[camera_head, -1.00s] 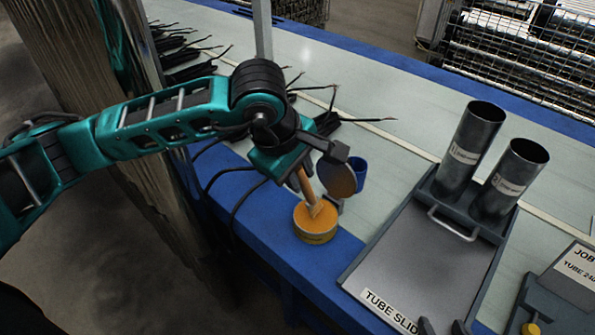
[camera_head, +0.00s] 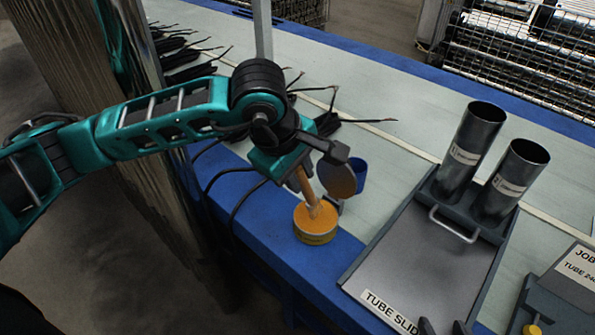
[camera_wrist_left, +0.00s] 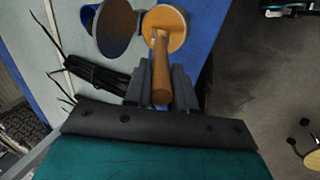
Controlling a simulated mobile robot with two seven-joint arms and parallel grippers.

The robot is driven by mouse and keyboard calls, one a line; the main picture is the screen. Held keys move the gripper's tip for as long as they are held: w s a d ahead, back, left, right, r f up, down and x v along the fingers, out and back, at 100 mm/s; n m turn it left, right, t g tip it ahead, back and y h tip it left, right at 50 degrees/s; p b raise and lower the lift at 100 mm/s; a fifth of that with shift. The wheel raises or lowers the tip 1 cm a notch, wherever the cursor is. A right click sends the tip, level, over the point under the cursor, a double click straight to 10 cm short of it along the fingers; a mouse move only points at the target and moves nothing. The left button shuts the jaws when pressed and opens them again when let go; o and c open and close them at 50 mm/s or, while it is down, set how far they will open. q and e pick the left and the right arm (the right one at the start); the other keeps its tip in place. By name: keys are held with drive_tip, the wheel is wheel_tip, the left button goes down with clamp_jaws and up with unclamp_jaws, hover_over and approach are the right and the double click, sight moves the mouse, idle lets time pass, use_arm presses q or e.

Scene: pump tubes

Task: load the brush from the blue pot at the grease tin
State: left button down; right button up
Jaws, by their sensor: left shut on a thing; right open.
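My left gripper (camera_head: 308,172) is shut on the wooden handle of the brush (camera_head: 306,188), which slants down to the grease tin. The round yellow tin (camera_head: 316,236) has an orange top face and stands on the blue table edge. The brush's lower end meets that orange surface; how deep it sits cannot be told. The left wrist view shows the handle (camera_wrist_left: 161,75) over the tin (camera_wrist_left: 176,22). The blue pot (camera_head: 359,172) stands behind a dark round disc (camera_head: 337,180) beside the tin. My right gripper (camera_head: 443,328) shows only dark fingertips, open, at the bottom edge.
A grey tray (camera_head: 415,268) labelled "TUBE SLID…" lies right of the tin, with two metal tubes (camera_head: 470,150) (camera_head: 515,178) upright at its far end. Black cables (camera_head: 335,122) lie behind my left gripper. A job board (camera_head: 575,275) stands at the right.

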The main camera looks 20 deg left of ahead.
use_arm(q)
wheel_tip(320, 180, up, 2)
drive_tip(key=shift+r+p, duration=0.1)
drive_tip(key=shift+p, duration=0.45)
use_arm(e)
drive_tip(key=shift+r, duration=0.2)
use_arm(q)
drive_tip(key=shift+r+p, duration=1.25)
drive_tip(key=shift+r, duration=1.15)
use_arm(e)
drive_tip(key=shift+r, duration=1.3)
drive_tip(key=shift+d, duration=0.1)
